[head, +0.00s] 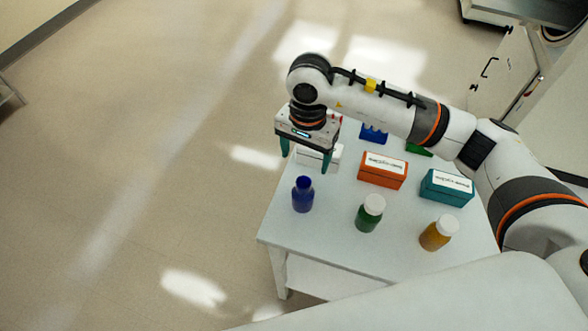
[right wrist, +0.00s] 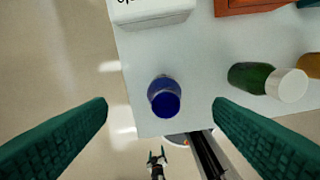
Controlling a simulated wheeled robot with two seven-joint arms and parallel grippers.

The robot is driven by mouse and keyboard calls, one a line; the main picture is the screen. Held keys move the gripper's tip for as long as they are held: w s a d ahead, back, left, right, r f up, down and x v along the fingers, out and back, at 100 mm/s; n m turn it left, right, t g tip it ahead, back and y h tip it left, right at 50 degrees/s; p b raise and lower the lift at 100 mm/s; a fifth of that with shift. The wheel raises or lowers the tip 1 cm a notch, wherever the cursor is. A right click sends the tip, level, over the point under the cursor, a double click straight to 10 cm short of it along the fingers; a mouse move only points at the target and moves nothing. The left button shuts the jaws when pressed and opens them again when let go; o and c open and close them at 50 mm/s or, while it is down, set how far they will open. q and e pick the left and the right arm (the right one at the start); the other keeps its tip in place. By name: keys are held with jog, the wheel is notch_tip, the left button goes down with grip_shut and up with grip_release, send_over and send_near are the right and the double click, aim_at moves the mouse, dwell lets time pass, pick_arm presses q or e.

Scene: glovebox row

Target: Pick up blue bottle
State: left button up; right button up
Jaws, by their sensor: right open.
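The blue bottle (head: 303,195) stands upright near the left edge of the small white table, with a dark blue cap. In the right wrist view the blue bottle (right wrist: 164,96) is seen from above, between the two fingers and beyond their tips. My right gripper (head: 307,157) is open and empty, pointing down, above and slightly behind the bottle in the head view. Its green fingers also show in the right wrist view (right wrist: 160,108), spread wide apart and not touching the bottle. My left gripper is not seen in the head view.
A green bottle (head: 370,213) and an amber bottle (head: 438,233), both white-capped, stand to the right on the white table (head: 318,238). Behind are a white box (head: 331,156), an orange box (head: 383,170) and a teal box (head: 447,188). Open floor lies left of the table.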

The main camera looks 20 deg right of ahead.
aim_at(304, 183)
jog(key=shift+s+d+f+p, duration=0.1)
jog(key=shift+s+f+p, duration=0.05)
jog(key=shift+f+p, duration=0.4)
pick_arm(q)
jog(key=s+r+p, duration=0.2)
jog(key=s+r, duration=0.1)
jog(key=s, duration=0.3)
pick_arm(e)
jog(key=f, duration=0.2)
jog(key=s+f+p, duration=0.1)
jog(key=f, duration=0.4)
jog(key=shift+s+a+p, duration=0.2)
jog(key=shift+a+p, duration=0.15)
notch_tip(304, 183, down, 2)
jog(key=shift+s+f+p, duration=0.1)
jog(key=shift+f+p, duration=0.05)
jog(key=shift+p, duration=0.15)
jog(key=shift+f, duration=0.4)
jog(key=c, duration=1)
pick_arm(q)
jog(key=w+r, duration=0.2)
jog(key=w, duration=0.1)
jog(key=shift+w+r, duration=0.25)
pick_arm(e)
jog(key=shift+c, duration=0.6)
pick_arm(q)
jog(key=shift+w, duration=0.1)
